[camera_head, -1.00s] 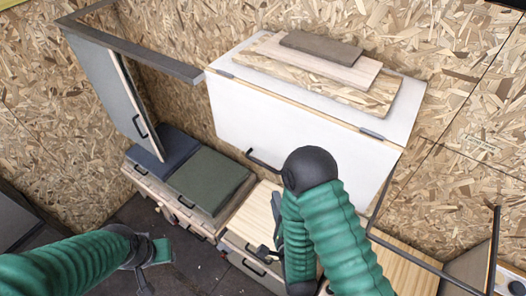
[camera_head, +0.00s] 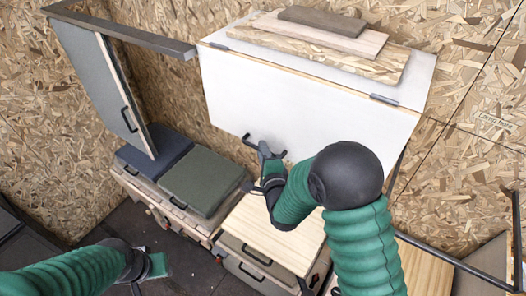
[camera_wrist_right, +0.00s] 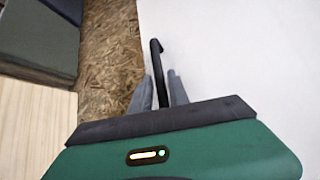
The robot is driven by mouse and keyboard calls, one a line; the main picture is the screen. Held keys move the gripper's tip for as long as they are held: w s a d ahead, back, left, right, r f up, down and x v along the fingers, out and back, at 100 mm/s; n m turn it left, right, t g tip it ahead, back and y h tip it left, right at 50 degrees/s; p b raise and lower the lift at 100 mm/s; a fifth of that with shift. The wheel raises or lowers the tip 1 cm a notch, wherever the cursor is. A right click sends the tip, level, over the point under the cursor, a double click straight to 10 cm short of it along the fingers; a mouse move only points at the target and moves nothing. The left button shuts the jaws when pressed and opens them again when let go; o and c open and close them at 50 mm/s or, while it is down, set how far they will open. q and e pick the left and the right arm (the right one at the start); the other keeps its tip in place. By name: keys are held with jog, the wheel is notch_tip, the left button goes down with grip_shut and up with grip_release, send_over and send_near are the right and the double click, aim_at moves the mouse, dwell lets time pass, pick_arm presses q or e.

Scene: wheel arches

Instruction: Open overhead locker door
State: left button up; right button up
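The overhead locker has a white front door (camera_head: 300,105), closed, with a black bar handle (camera_head: 256,139) low on its face. My right gripper (camera_head: 262,152) is at this handle. In the right wrist view the handle (camera_wrist_right: 156,62) runs between the two grey fingers of my right gripper (camera_wrist_right: 159,88), which stand apart on either side of it with small gaps. The fingers look open around the handle. My left gripper (camera_head: 144,272) hangs low at the left, away from the locker; its fingers do not show clearly.
Boards (camera_head: 320,45) are stacked on the locker top. At the left a grey door (camera_head: 95,80) hangs under a dark beam (camera_head: 120,35). Below are blue and green cushions (camera_head: 203,180) and a light wood counter (camera_head: 270,232) over drawers. A dark rail (camera_head: 450,262) is at lower right.

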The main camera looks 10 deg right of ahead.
jog(key=shift+w+a+f, duration=0.1)
jog(key=shift+w+a, duration=0.2)
jog(key=shift+w, duration=0.2)
jog(key=shift+s+d, duration=0.2)
jog(key=shift+d, duration=0.25)
grip_shut()
jog(key=shift+a+f, duration=0.1)
jog(key=shift+a, duration=0.1)
dwell(0.4)
